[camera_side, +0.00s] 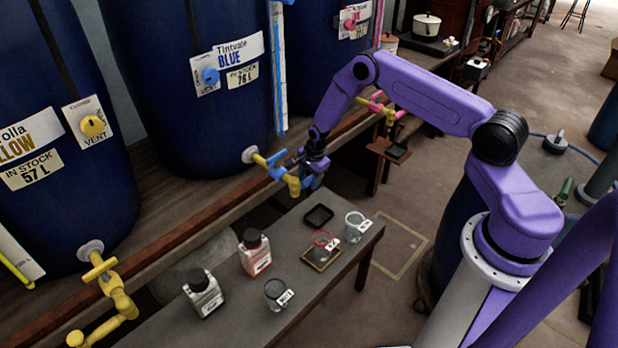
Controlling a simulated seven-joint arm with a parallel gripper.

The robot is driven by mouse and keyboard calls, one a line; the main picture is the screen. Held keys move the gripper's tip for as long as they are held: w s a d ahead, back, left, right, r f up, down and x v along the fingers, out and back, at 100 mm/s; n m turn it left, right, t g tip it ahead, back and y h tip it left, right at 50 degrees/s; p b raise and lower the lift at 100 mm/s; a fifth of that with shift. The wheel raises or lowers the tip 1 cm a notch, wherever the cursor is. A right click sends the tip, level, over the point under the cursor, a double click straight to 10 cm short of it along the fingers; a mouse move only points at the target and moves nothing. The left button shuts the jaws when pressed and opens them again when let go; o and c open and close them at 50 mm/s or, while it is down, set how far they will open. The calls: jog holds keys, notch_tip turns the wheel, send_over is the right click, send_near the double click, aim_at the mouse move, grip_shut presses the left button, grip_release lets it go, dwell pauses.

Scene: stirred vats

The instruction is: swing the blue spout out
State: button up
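The blue vat (185,105) stands on the wooden shelf, labelled "Tintvale BLUE" and "76 L". Its yellow tap (260,159) comes out low on the right, with a blue handle (277,168). The blue spout (292,184) is the yellow end of this tap, bent down over the shelf's front edge. My gripper (311,176) is right at the spout, from the right and above. It is small and dark here, and I cannot tell whether its fingers are closed on the spout or only beside it.
The yellow vat's spout (118,298) is at lower left, a pink-handled tap (385,108) behind my arm.

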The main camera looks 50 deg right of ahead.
grip_shut()
jog(key=shift+s, duration=0.15)
jog(key=shift+s+a+m+g+h, duration=0.15)
jog(key=shift+s+a+m+h, duration=0.4)
jog(key=shift+m, duration=1.1)
jog(key=shift+s+a+m+g, duration=0.1)
jog(key=shift+s+a+m, duration=0.15)
jog(key=shift+s+m, duration=1)
jog(key=shift+s+a+m+g+h, duration=0.15)
jog(key=shift+s+a+m+h, duration=0.2)
jog(key=shift+m, duration=1.65)
jog(key=shift+a+m, duration=0.25)
jog(key=shift+m, duration=0.15)
